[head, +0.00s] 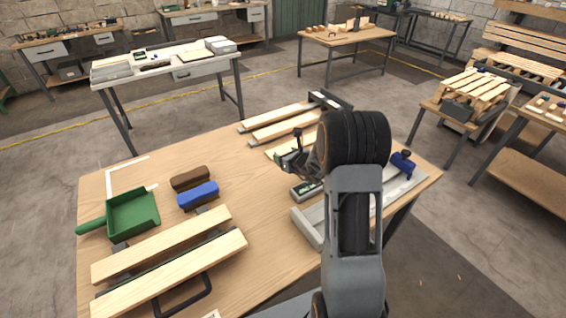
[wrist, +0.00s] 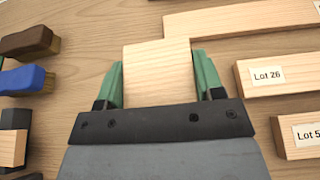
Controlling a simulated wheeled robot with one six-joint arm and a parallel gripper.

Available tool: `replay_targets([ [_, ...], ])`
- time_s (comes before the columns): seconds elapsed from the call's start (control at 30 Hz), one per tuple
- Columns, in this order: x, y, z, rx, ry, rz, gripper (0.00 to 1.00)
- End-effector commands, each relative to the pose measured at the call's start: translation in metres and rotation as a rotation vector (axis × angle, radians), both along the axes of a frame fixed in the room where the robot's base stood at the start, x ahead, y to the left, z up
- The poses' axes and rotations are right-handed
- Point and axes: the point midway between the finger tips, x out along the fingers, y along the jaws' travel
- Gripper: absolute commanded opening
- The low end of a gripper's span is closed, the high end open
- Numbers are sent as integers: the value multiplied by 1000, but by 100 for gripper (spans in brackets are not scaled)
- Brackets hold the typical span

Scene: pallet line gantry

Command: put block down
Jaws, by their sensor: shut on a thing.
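My gripper (wrist: 157,78) is shut on a pale wooden block (wrist: 157,62), with a green finger along each side of it in the wrist view. I cannot tell whether the block touches the table. In the head view my gripper (head: 290,160) is over the right half of the wooden table (head: 262,200), partly hidden by my own arm. The block is hard to make out there.
Labelled boards (wrist: 275,75) lie right of the block. A brown brush (head: 190,178), a blue brush (head: 198,195) and a green dustpan (head: 132,214) are on the left. Two boards (head: 165,245) lie at the front left. The table's middle is clear.

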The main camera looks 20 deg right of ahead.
Motion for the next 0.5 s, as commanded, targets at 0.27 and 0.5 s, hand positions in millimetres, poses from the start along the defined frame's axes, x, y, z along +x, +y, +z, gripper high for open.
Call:
replay_targets([
  [0.27,22,-3,-25,0,-2,0,37],
  [0.5,29,-5,-42,2,1,-1,37],
])
